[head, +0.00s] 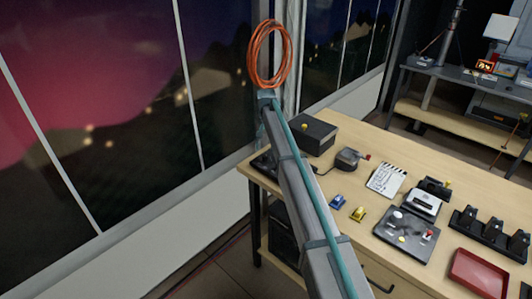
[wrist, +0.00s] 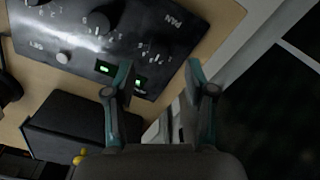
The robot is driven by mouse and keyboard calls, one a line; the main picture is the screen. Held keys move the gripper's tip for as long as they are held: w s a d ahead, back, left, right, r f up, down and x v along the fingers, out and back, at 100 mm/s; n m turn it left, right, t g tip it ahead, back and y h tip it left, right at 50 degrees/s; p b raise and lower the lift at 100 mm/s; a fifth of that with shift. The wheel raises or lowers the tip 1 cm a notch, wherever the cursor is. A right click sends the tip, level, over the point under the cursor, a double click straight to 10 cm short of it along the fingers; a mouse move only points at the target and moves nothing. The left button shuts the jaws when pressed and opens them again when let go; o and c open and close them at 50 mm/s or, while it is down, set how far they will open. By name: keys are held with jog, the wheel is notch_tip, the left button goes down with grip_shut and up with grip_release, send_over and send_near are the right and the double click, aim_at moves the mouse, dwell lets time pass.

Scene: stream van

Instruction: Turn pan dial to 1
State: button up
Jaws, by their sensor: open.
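A dark control panel (wrist: 125,45) with a "PAN" label lies on the desk in the wrist view, seen at a slant. A dark round dial (wrist: 98,22) with marks around it sits on the panel; its setting is too blurred to read. A smaller knob (wrist: 63,57) is near the panel's edge, and small green displays glow near the fingers. My gripper (wrist: 160,76) is open and empty, its teal fingers apart over the panel's edge, to the lower right of the dial. In the head view the panel (head: 262,163) is mostly hidden behind my arm.
A black box (wrist: 72,125) with a yellow knob stands beside the panel; it also shows in the head view (head: 315,137). An orange cable coil (head: 268,55) hangs above. A clapperboard (head: 386,180), knobbed console (head: 405,232) and red tray (head: 478,275) are further right.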

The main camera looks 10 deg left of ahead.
aim_at(265, 156)
jog(key=shift+f+p, duration=0.6)
jog(key=shift+f, duration=1.95)
grip_shut()
